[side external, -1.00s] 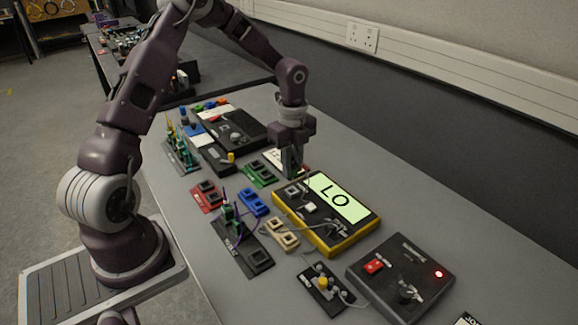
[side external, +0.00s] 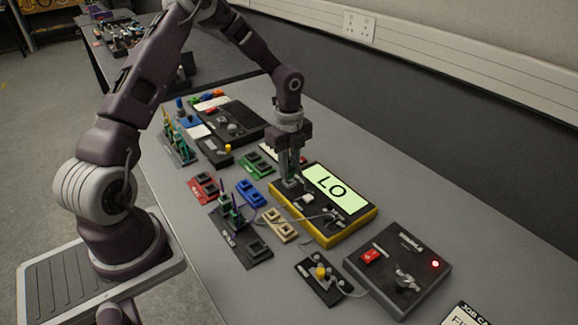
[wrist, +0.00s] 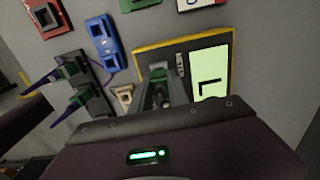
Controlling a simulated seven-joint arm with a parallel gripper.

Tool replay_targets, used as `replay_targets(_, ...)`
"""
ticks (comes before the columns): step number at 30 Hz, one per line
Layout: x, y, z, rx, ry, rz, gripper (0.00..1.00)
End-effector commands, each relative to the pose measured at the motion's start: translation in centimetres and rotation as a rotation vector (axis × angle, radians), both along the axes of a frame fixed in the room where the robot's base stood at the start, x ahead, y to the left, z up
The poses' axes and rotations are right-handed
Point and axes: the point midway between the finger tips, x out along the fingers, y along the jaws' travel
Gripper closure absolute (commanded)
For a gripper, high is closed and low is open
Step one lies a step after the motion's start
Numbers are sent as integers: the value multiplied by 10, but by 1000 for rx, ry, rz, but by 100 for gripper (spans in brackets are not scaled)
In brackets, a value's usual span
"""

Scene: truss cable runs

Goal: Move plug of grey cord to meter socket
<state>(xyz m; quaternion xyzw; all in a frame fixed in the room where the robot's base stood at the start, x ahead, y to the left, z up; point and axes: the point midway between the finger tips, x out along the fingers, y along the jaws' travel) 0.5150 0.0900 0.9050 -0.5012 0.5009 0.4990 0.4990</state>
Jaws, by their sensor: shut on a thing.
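The meter (side external: 325,205) is a black box with a yellow edge and a pale green screen reading LO; it also shows in the wrist view (wrist: 140,52). My gripper (side external: 289,172) points down over the meter's back left corner, where the meter socket (side external: 289,184) is, a small grey block. The gripper is shut on the grey cord's plug (wrist: 158,94), which is mostly hidden between the fingers. The plug is at or just above the socket; I cannot tell whether it is seated. A thin grey cord (side external: 303,213) shows near the meter's front left.
A black box with a red switch and lit red lamp (side external: 398,268) stands front right. Blue (side external: 251,193), red (side external: 203,187), tan (side external: 280,225) and green (side external: 256,165) socket blocks lie left of the meter. A dark strip with upright plugs (side external: 240,240) stands front left.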

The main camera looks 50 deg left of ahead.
Motion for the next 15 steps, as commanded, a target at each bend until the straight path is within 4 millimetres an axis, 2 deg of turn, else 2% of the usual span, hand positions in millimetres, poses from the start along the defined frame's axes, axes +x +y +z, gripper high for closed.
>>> replay_targets(15, 0, 0, -3, 0, 0, 0, 100)
